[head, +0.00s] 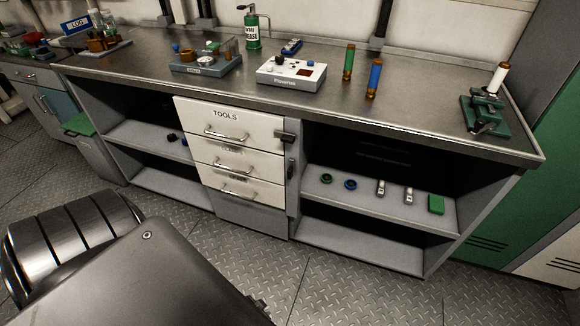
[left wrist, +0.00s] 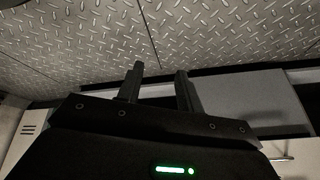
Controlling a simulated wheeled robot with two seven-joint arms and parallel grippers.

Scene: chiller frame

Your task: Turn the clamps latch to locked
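The drawer unit (head: 229,158) under the workbench has a stack of drawers with bar handles. The top drawer (head: 225,118) is labelled TOOLS; the lower labels are too small or covered to read, so I cannot tell which is clamps. A dark latch (head: 285,136) beside the top drawer lies sideways. A second dark latch (head: 291,168) below it, beside the second drawer, stands upright. The drawers look shut. My left gripper (left wrist: 158,75) is open and empty in the left wrist view, with floor and a grey panel beyond. My right gripper is not in view.
The steel workbench (head: 420,117) carries a control box (head: 292,74), bottles and a green clamp-like stand (head: 485,114). Open shelves (head: 335,196) flank the drawers, with small parts on them. A green cabinet (head: 535,195) stands at right. The plate floor (head: 360,290) before the drawers is clear.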

